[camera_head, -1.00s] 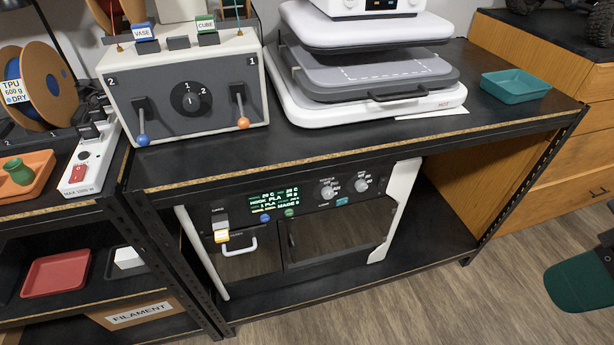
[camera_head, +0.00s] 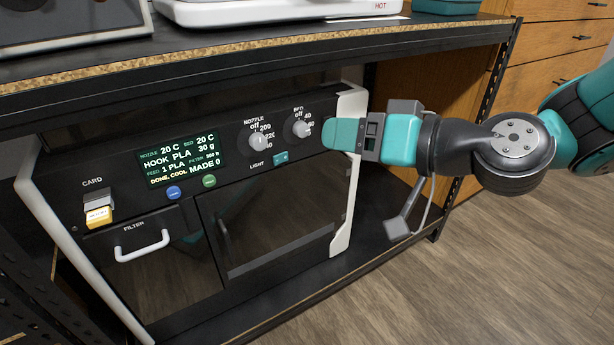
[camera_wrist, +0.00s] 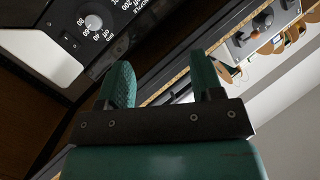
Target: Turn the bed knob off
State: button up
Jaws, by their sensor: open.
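The bed knob (camera_head: 299,130) is a round grey dial on the printer's dark front panel, under the label BED with off, 40 and 60 visible around it. It also shows at the upper left of the wrist view (camera_wrist: 93,22). I cannot make out its pointer setting clearly. My gripper (camera_head: 335,133) is just to the right of the knob in the head view, at about its height, and does not hold it. In the wrist view my gripper (camera_wrist: 160,82) has its two teal fingers apart with nothing between them.
The nozzle knob (camera_head: 258,141) sits just left of the bed knob, with the light switch (camera_head: 281,158) below. The display (camera_head: 181,160) reads DONE, COOL. The bench edge (camera_head: 250,42) overhangs the printer. The floor (camera_head: 500,265) at right is clear.

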jog(key=w+d+f+m+t+h+b, duration=0.25)
jog(key=w+f+m+t+b, duration=0.3)
jog(key=f, duration=0.45)
jog(key=p, duration=0.8)
send_near(304, 132)
jog(key=shift+n+y, duration=0.25)
jog(key=shift+n, duration=0.2)
jog(key=x, duration=0.7)
jog(key=shift+w+a, duration=0.15)
jog(key=shift+w, duration=0.25)
jog(key=shift+w+a+f+t, duration=0.15)
jog(key=shift+w+a+t, duration=0.1)
jog(key=shift+w+a, duration=0.25)
jog(key=shift+w+d, duration=0.1)
jog(key=c, duration=0.9)
